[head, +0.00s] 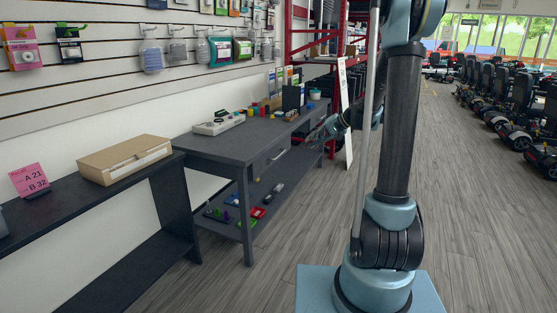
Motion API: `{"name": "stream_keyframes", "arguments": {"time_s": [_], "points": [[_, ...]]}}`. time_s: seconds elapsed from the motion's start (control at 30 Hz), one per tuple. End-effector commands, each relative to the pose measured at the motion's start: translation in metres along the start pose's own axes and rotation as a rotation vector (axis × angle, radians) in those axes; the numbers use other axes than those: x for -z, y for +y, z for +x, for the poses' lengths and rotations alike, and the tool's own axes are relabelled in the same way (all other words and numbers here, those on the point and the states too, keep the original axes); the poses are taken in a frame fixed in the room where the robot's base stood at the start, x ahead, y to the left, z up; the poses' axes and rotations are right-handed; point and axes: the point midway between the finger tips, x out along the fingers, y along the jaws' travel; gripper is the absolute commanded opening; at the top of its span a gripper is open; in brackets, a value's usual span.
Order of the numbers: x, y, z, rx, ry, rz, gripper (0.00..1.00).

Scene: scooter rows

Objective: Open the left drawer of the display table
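The display table (228,147) is dark grey, with a flat top and a lower shelf, and stands along the wall left of centre. Its front faces right. The left drawer (268,162) is the nearer one, with a pale bar handle (279,154); it looks closed. My gripper (318,136) is small and far off, by the far part of the table's front edge, beyond and to the right of that handle. It appears apart from the handle. Its fingers are dark and too small to tell whether they are open. The far part of the drawer front is partly hidden behind it.
A beige box (125,159) and a pink sign (30,180) stand on a nearer dark table. A grey device (218,123) and several small items are on the display table. A red rack (299,40) and white board (345,110) stand beyond. The floor (285,225) in front is clear.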

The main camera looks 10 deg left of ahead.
Motion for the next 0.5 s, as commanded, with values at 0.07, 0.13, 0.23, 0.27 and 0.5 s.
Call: {"name": "stream_keyframes", "arguments": {"time_s": [0.07, 0.13, 0.23, 0.27, 0.5], "points": [[0.019, 0.004, 0.014, 0.038, 0.003, 0.013, 0.17], [0.033, 0.007, 0.025, 0.073, 0.006, 0.025, 0.17], [0.052, 0.013, 0.042, 0.121, 0.010, 0.042, 0.17], [0.058, 0.015, 0.047, 0.137, 0.011, 0.047, 0.17], [0.098, 0.036, 0.088, 0.256, 0.019, 0.088, 0.17]]}}
